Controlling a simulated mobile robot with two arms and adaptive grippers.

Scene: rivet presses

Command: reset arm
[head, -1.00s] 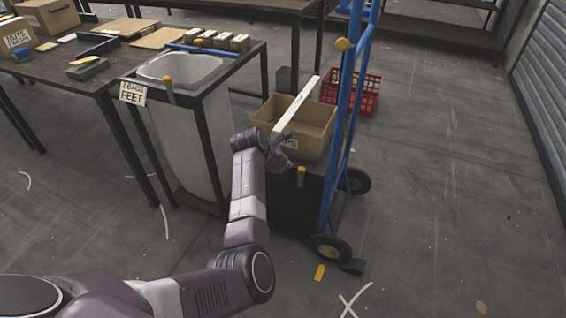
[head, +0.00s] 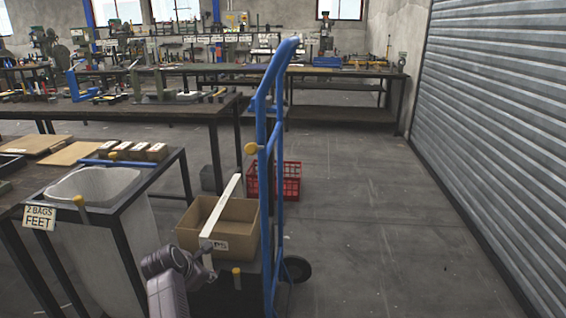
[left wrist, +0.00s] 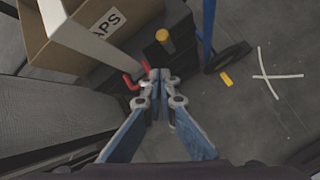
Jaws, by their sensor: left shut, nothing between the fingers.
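My left arm comes in at the bottom of the head view. Its gripper (head: 206,248) is by the front of an open cardboard box (head: 187,241), near the low end of a long pale strip (head: 222,204) lying across the box. In the left wrist view the gripper (left wrist: 160,76) has its fingers together with nothing between them. The box (left wrist: 128,20) and the strip (left wrist: 85,32) are at the upper left there, apart from the fingertips as far as I can see. A red piece (left wrist: 131,80) shows just left of the fingers. My right gripper is not in view.
A blue hand truck (head: 268,165) stands right of the box, with a black wheel (head: 297,268). A bag stand (head: 117,246) is at the left, a red crate (head: 290,180) behind. The floor (head: 380,240) to the right is clear up to a shutter (head: 500,130).

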